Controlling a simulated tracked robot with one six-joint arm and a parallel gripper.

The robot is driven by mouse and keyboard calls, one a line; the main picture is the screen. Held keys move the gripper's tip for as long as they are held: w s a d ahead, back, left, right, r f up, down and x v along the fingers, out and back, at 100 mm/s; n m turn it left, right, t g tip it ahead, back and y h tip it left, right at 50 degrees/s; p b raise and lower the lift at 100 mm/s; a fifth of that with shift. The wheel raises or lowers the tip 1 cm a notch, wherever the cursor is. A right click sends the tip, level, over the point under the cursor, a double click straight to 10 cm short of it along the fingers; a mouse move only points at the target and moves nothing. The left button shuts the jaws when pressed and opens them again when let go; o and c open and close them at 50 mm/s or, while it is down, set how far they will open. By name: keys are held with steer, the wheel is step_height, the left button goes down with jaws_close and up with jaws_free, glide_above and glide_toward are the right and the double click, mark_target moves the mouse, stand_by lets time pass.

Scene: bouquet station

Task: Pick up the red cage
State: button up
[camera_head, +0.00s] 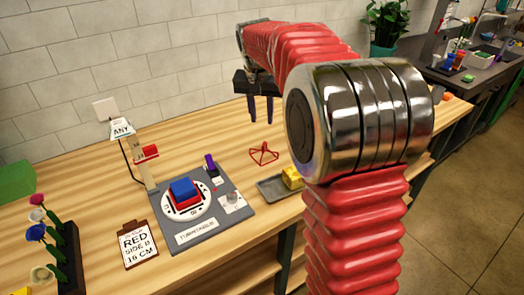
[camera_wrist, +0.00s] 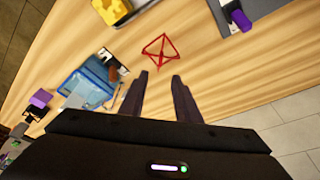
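The red cage (camera_head: 264,153) is a small wire frame with thin bars. In the wrist view the red cage (camera_wrist: 160,52) lies just beyond my fingertips, slightly left of the gap's middle. My gripper (camera_head: 262,118) hangs above the table with its dark fingers pointing down, above the cage and apart from it. In the wrist view my gripper (camera_wrist: 160,78) shows its two fingers spread apart with nothing between them.
A grey turntable board (camera_head: 165,235) with a red and blue block (camera_head: 184,190) is left of the cage. A grey tray (camera_head: 270,187) with a yellow object (camera_head: 292,178) is near it. A blue container (camera_wrist: 85,85) stands beside the cage. Bare wood surrounds the cage.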

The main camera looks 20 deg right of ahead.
steer(key=shift+w+d+f, duration=0.1)
steer(key=shift+w, duration=0.1)
glide_above(264, 144)
steer(key=s, duration=0.1)
steer(key=shift+s+a+f, duration=0.1)
steer(key=shift+a+f, duration=0.05)
steer(key=shift+f, duration=1.25)
steer(key=shift+a+f, duration=0.15)
steer(key=shift+f, duration=1.2)
steer(key=shift+s+a+f, duration=0.1)
steer(key=shift+a+f, duration=0.05)
steer(key=shift+f, duration=1.25)
steer(key=shift+x, duration=2.65)
steer(key=shift+a, duration=0.1)
steer(key=shift+c, duration=0.2)
jaws_close()
